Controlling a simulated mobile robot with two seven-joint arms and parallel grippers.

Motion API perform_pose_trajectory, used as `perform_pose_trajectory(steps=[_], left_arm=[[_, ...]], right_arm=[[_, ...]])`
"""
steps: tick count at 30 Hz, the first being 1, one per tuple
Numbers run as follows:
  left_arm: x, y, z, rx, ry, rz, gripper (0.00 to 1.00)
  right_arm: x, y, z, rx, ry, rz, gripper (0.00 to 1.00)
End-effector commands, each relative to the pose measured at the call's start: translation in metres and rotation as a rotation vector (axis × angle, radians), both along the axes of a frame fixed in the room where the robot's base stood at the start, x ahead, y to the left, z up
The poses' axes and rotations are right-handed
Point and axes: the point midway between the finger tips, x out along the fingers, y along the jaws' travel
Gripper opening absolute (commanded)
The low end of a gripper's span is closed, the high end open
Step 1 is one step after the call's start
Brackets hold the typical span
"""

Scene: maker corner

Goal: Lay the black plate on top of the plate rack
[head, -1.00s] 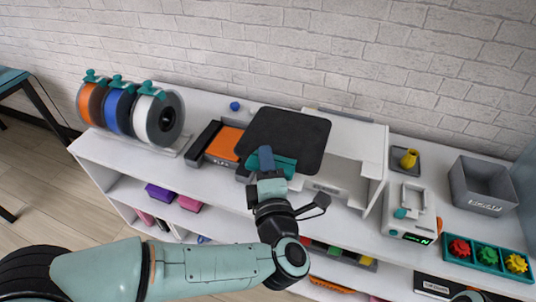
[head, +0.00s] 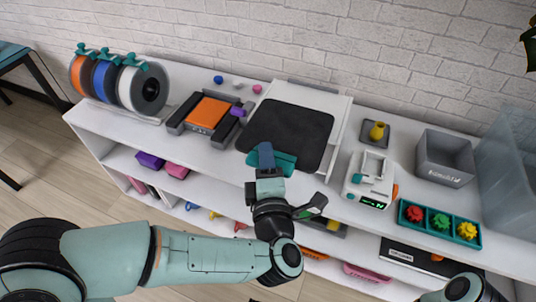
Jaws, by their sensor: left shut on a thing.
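The black plate (head: 288,128) is a flat, dark, rounded square near the middle of the head view. My left gripper (head: 272,161) is shut on its near edge. The white plate rack (head: 330,101) stands on the shelf top behind and under the plate in the picture. Its back edge and right side show, and the plate hides most of the rest. I cannot tell whether the plate touches the rack. Part of my right arm shows at the bottom right, but its gripper is out of view.
Left of the plate are an orange-topped device (head: 207,113), a purple piece (head: 238,111) and several filament spools (head: 143,90).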

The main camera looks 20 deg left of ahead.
Motion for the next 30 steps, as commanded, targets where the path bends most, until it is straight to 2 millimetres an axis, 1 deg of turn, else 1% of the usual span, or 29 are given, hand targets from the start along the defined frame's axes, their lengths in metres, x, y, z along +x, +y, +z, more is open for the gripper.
perform_pose_trajectory(steps=[8,30], left_arm=[[0.013,0.000,0.000,0.000,0.000,0.003,0.00],[0.073,-0.002,0.001,0.000,-0.001,0.002,0.00]], right_arm=[[-0.001,0.000,0.003,0.001,0.004,0.001,0.68],[-0.006,0.000,0.015,0.003,0.021,0.005,0.68]])
